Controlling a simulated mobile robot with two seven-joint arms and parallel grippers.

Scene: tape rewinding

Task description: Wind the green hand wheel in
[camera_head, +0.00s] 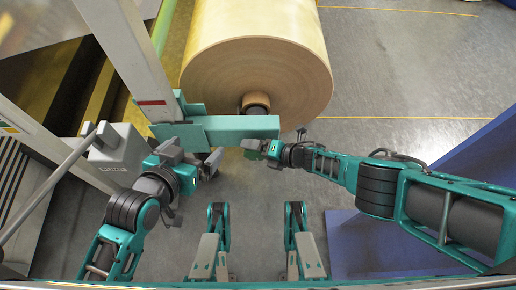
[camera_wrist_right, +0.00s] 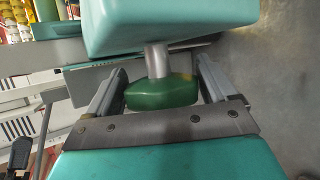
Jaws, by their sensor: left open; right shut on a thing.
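The green hand wheel (camera_wrist_right: 163,93) sits on a short grey shaft (camera_wrist_right: 157,60) under the teal beam (camera_wrist_right: 165,25) in the right wrist view. My right gripper (camera_wrist_right: 160,72) has one finger on each side of the wheel and is shut on it. In the head view, my right gripper (camera_head: 264,149) reaches in from the right, at the near side of the teal beam (camera_head: 235,128), and largely hides the wheel. My left gripper (camera_head: 207,163) is open, left of the wheel and just below the beam, with nothing seen between its fingers.
A large brown roll (camera_head: 256,80) stands behind the beam on a dark core (camera_head: 256,101). A grey box with a lever (camera_head: 118,152) is at the left, near my left arm. A blue panel (camera_head: 375,245) is at the lower right. Grey floor (camera_head: 400,75) is clear at the upper right.

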